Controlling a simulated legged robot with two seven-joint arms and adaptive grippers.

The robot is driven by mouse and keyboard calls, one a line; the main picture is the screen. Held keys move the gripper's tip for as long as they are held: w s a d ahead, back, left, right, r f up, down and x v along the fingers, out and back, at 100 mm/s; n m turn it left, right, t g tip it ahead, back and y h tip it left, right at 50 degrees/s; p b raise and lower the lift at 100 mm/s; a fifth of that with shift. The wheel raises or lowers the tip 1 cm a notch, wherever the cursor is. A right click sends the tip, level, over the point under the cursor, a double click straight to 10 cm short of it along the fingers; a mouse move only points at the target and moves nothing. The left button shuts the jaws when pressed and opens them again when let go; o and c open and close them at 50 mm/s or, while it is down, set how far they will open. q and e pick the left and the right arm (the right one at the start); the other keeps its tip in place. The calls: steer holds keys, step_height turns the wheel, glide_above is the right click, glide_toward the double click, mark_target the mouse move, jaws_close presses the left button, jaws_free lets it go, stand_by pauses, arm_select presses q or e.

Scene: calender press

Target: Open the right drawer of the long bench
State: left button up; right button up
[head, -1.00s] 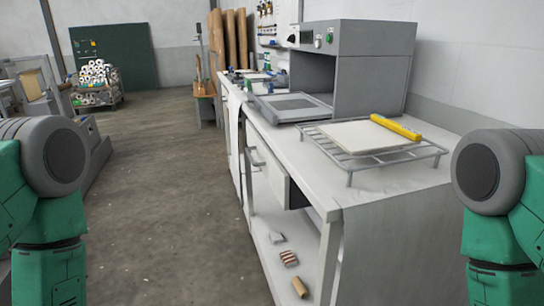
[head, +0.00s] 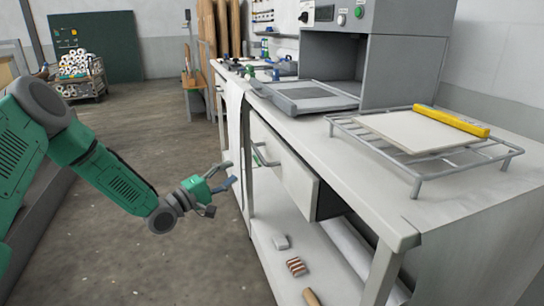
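The long bench (head: 330,136) runs away from me on the right. Its near drawer (head: 284,172) hangs under the top, with a grey bar handle (head: 264,156) on its front. The drawer's right side shows beside a dark gap; I cannot tell whether it stands slightly out. My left gripper (head: 231,172) is open and empty, its fingers pointing right towards the handle. It appears a short way left of the handle, apart from it. My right gripper is not in view.
A wire rack (head: 420,150) with a pale board (head: 417,131) and a yellow bar (head: 452,121) stands on the bench. A grey press (head: 375,65) stands behind. Small items lie on the lower shelf (head: 318,262).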

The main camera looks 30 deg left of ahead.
mark_target(259, 152)
arm_select(q)
steer(key=shift+b+x, duration=1.45)
steer(key=shift+x, duration=4.55)
steer(key=shift+w+a+f, duration=0.1)
steer(key=shift+a+f, duration=0.05)
steer(key=shift+a, duration=0.1)
steer(key=shift+a+f, duration=0.1)
jaws_close()
